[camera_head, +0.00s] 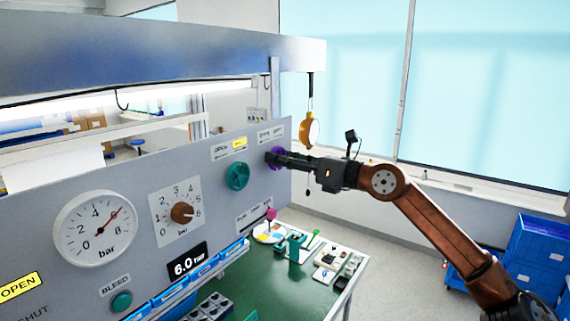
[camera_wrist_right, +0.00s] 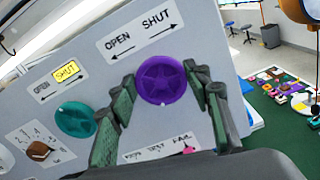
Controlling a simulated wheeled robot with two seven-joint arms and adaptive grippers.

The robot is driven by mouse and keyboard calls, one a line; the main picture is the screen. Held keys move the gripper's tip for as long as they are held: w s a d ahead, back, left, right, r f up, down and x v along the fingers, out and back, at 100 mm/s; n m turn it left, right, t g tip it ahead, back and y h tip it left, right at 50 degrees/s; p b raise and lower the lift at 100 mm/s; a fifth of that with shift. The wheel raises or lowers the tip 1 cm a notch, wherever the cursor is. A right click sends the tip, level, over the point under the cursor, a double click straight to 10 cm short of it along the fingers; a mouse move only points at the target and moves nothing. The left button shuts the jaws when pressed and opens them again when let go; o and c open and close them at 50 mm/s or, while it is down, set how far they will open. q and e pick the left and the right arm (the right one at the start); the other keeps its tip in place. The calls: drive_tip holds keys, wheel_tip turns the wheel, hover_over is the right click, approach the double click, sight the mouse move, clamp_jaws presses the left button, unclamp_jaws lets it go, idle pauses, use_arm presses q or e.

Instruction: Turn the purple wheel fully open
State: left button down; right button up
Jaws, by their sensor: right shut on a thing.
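The purple wheel (camera_head: 279,151) is on the grey panel, mostly hidden behind my right gripper in the head view. In the right wrist view the purple wheel (camera_wrist_right: 163,80) faces the camera, with a star-shaped pattern at its centre. My right gripper (camera_head: 270,158) reaches it from the right, and its green-padded fingers (camera_wrist_right: 160,76) are shut on the wheel's left and right sides. Above the wheel a white label (camera_wrist_right: 140,35) reads OPEN on the left and SHUT on the right, with arrows. My left gripper is not in view.
A teal wheel (camera_head: 237,176) is left of the purple one, under a label with a yellow SHUT tag (camera_wrist_right: 66,72). A dial knob (camera_head: 182,212), a bar gauge (camera_head: 96,228) and a 6.0 display (camera_head: 187,264) are further left. A green bench (camera_head: 262,290) with small items lies below.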

drive_tip(key=shift+a+f+n+b, duration=0.15)
drive_tip(key=shift+n+b, duration=0.1)
drive_tip(key=shift+n, duration=0.9)
drive_tip(key=shift+f+n+b, duration=0.1)
drive_tip(key=shift+n+b, duration=0.15)
drive_tip(key=shift+n, duration=0.9)
drive_tip(key=shift+s, duration=0.1)
drive_tip(key=o, duration=1.2)
drive_tip(key=shift+r, duration=0.15)
drive_tip(key=shift+c, duration=0.2)
drive_tip(key=v, duration=1.2)
